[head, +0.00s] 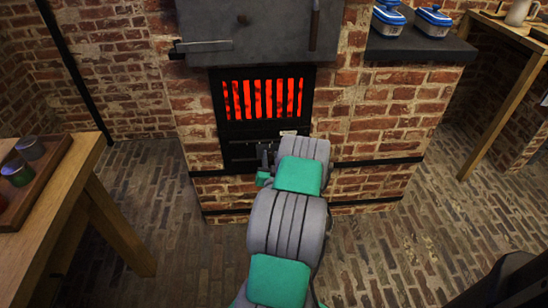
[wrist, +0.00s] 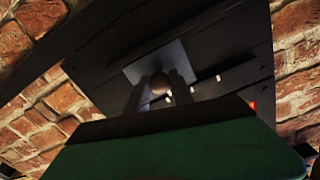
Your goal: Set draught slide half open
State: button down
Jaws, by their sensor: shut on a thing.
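The draught slide (wrist: 150,66) is a grey plate with a round knob (wrist: 160,84), set on a dark panel below the fire grate. In the wrist view, my gripper (wrist: 161,92) has a finger on each side of the knob and is shut on it. White marks (wrist: 193,89) lie in a row to the right of the plate. In the head view, my gripper (head: 266,154) is at the dark draught panel (head: 238,152), and my arm hides part of it. How far the slide is open cannot be told.
The fire grate (head: 264,99) glows red behind upright bars, just above my gripper. A grey hood (head: 270,35) is above it. A wooden table (head: 50,215) with a tray of jars (head: 38,190) stands at left. Blue dishes (head: 433,20) sit on the right ledge. The brick floor is clear.

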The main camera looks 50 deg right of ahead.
jog(key=w+a, duration=0.3)
jog(key=shift+w, duration=0.1)
jog(key=shift+d, duration=0.15)
jog(key=c, duration=1.1)
grip_release()
jog(key=shift+s+d, duration=0.2)
jog(key=shift+s, duration=0.15)
jog(key=shift+a, duration=0.1)
jog(key=b, duration=0.3)
send_near(260, 151)
jog(key=shift+s+a+f, duration=0.1)
jog(key=shift+s+a, duration=0.3)
jog(key=shift+s, duration=0.2)
